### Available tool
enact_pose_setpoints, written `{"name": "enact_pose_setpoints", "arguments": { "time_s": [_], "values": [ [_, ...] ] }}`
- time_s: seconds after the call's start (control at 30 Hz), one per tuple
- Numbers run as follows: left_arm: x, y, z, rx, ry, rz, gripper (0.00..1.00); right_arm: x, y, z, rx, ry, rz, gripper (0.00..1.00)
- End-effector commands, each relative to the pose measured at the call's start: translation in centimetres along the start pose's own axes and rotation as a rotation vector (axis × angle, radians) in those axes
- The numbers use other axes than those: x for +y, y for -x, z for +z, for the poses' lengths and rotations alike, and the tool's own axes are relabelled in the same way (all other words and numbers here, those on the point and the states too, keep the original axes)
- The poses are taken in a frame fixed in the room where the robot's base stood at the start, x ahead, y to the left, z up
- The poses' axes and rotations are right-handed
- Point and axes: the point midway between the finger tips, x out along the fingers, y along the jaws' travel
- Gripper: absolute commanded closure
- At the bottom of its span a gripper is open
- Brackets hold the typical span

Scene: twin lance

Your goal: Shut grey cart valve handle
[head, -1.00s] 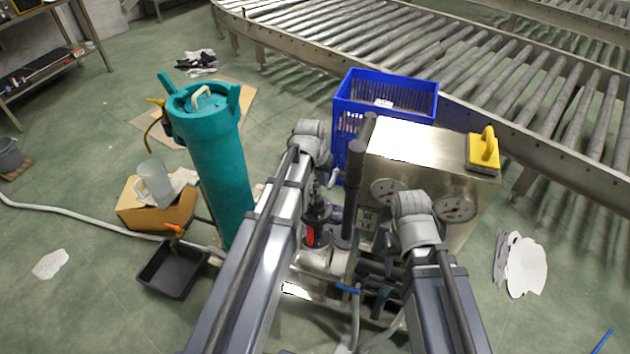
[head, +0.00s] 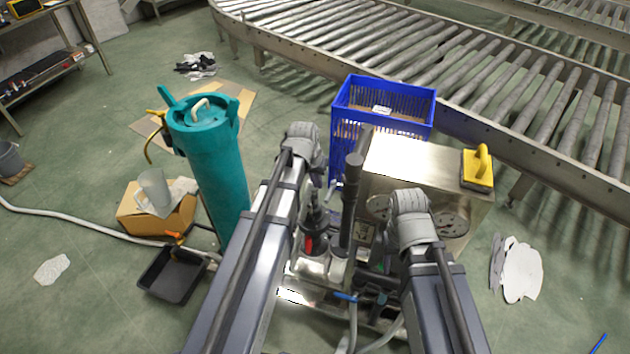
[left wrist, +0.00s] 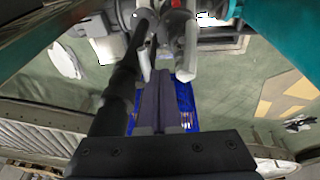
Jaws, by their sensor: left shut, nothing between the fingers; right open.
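The grey metal cart (head: 412,158) stands right of centre in the head view, with round gauges on its front. A red valve part (head: 309,243) sits low at its left, and a blue lever (head: 346,296) sits lower near the hoses. I cannot tell which part is the grey valve's handle. My left gripper (head: 317,218) is partly hidden by its arm, just above the red part. In the left wrist view its dark fingers (left wrist: 166,82) are shut and empty, pointing toward pale grey fittings (left wrist: 187,55) beside a red piece (left wrist: 176,4). My right gripper is hidden behind its own arm.
A dark upright post (head: 350,195) stands close beside the left gripper. A blue crate (head: 340,104) is behind the cart, and a teal cylinder (head: 213,165) stands left. A yellow handled block (head: 478,168) sits on the cart top. A roller conveyor (head: 560,155) runs behind.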

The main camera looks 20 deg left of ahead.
Motion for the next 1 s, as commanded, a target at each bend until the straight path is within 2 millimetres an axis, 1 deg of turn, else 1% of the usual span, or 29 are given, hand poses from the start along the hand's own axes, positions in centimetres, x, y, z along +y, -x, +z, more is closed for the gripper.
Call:
{"name": "enact_pose_setpoints", "arguments": {
  "time_s": [0.03, 0.3, 0.4, 0.5, 0.63, 0.93, 1.0],
  "values": [
    [0.1, 1.8, 0.0, 0.000, 0.000, 0.000, 1.00, 0.2, 1.7, 0.1, 0.000, 0.000, 0.000, 0.50],
    [0.1, 6.2, 0.2, 0.000, 0.001, 0.000, 1.00, 0.6, 5.8, 0.4, 0.000, 0.000, 0.000, 0.50],
    [0.1, 7.6, 0.3, 0.000, 0.001, 0.000, 1.00, 0.7, 7.2, 0.5, 0.000, 0.000, 0.000, 0.50],
    [0.1, 8.7, 0.4, 0.000, 0.000, 0.000, 1.00, 0.8, 8.2, 0.5, 0.000, 0.000, 0.000, 0.50],
    [0.1, 9.2, 0.5, 0.000, 0.000, 0.000, 1.00, 0.8, 8.7, 0.5, 0.000, 0.000, 0.000, 0.50],
    [0.1, 9.1, 0.6, 0.000, 0.000, 0.000, 1.00, 0.8, 8.6, 0.5, 0.000, 0.000, 0.000, 0.50],
    [0.6, 9.2, 0.9, -0.007, -0.008, 0.000, 1.00, 0.8, 8.6, 0.5, 0.000, 0.000, 0.000, 0.50]
  ]
}}
